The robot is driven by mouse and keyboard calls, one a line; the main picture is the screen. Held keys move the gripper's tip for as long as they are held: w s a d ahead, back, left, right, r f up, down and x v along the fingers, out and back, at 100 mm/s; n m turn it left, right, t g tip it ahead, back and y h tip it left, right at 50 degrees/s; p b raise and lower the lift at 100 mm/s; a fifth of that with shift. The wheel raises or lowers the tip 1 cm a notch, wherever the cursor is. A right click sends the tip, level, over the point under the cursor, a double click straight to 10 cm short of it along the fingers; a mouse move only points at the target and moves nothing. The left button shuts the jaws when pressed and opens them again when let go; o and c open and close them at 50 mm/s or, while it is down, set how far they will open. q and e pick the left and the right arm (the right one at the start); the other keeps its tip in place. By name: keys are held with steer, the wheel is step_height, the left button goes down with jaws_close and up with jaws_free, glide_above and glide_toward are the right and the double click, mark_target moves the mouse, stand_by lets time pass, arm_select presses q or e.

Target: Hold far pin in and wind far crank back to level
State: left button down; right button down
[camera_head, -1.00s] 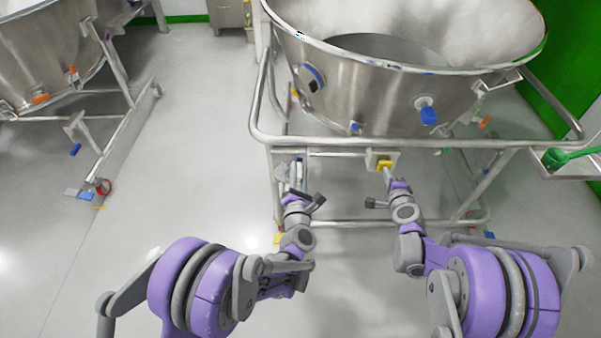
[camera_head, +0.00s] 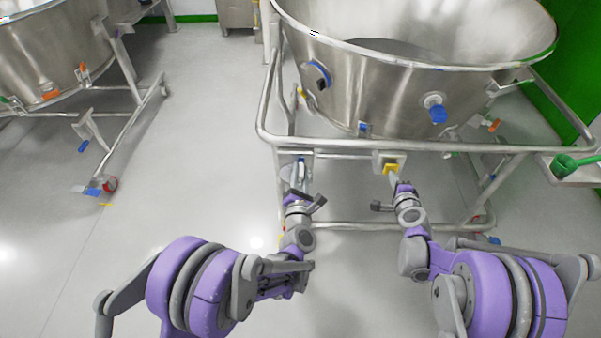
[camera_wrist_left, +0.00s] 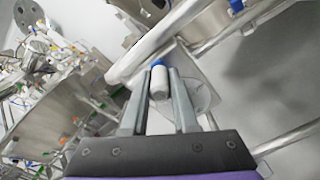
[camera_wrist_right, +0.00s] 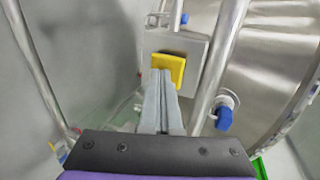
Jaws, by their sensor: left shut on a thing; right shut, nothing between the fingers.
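The white crank handle (camera_wrist_left: 160,84) has a blue end and sits between the fingers of my left gripper (camera_wrist_left: 160,76), which is shut on it. In the head view my left gripper (camera_head: 298,188) is at the front rail, left of the yellow pin (camera_head: 392,169). The pin is on a pale box under the rail. In the right wrist view the yellow pin (camera_wrist_right: 170,68) is a square block on a grey box (camera_wrist_right: 190,48). My right gripper (camera_wrist_right: 161,74) is shut and empty, its fingertips against or just in front of the pin. The crank arm is mostly hidden.
A big steel bowl (camera_head: 385,95) stands in a tubular frame (camera_head: 262,110) above both grippers. Another bowl (camera_head: 40,50) on a stand is at left. A green scoop (camera_head: 568,164) lies in a tray at right. Floor between the stands is clear.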

arm_select(q)
steer(key=shift+a+r, duration=0.1)
steer(key=shift+a, duration=0.95)
steer(key=shift+d, duration=0.1)
arm_select(e)
steer(key=shift+s+a, duration=0.1)
stand_by(1.1)
steer(key=s, duration=0.7)
steer(key=shift+s, duration=0.4)
arm_select(q)
steer(key=shift+c, duration=2.4)
jaws_free()
steer(key=s, duration=1)
